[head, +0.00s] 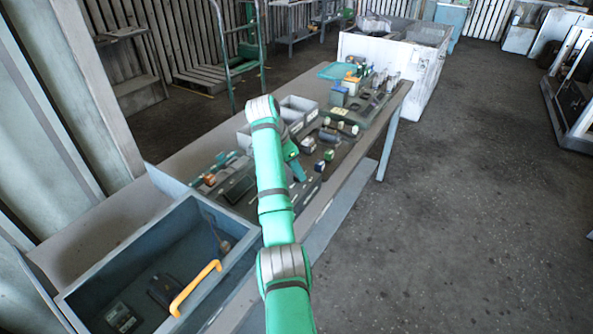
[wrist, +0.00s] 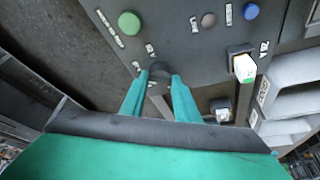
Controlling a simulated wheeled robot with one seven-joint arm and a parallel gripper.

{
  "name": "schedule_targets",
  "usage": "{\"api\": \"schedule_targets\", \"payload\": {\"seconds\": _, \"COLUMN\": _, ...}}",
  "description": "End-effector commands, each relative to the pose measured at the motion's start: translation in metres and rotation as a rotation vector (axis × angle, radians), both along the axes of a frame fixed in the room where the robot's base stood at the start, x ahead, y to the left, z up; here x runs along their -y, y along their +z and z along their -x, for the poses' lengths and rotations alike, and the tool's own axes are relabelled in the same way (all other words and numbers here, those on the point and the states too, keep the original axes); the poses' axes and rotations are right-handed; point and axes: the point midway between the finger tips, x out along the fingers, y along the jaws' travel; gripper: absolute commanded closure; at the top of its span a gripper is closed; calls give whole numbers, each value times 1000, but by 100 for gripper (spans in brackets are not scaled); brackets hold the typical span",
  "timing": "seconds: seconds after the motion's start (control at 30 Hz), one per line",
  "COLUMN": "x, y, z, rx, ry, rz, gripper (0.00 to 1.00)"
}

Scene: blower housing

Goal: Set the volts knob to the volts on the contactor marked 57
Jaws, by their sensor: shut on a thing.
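In the wrist view my gripper (wrist: 160,84) has its two teal fingers closed on a dark round knob (wrist: 160,68) on a dark grey panel (wrist: 185,45). The small white label beside the knob is too small to read, so I cannot tell for sure that it is the volts knob. In the head view my gripper (head: 297,170) is low over the middle of the bench, and the knob is hidden there. Several small parts lie on the bench, but I cannot make out a contactor marked 57.
The panel also bears a green button (wrist: 129,22), a grey button (wrist: 208,20), a blue button (wrist: 251,11) and a white-and-green block (wrist: 244,67). Grey bins (head: 299,108) stand behind my arm.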

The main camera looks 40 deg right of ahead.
Motion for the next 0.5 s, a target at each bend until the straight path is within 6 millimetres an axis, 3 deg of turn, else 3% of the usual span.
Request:
{"api": "schedule_targets", "payload": {"seconds": 0.33, "x": 5, "y": 1, "z": 4, "rx": -4, "ry": -12, "rz": 3, "gripper": 94}}
{"api": "schedule_targets", "payload": {"seconds": 0.37, "x": 5, "y": 1, "z": 4, "rx": -4, "ry": -12, "rz": 3, "gripper": 67}}
{"api": "schedule_targets", "payload": {"seconds": 0.4, "x": 5, "y": 1, "z": 4, "rx": -3, "ry": -12, "rz": 3, "gripper": 57}}
{"api": "schedule_targets", "payload": {"seconds": 0.5, "x": 3, "y": 1, "z": 3, "rx": -3, "ry": -9, "rz": 2, "gripper": 53}}
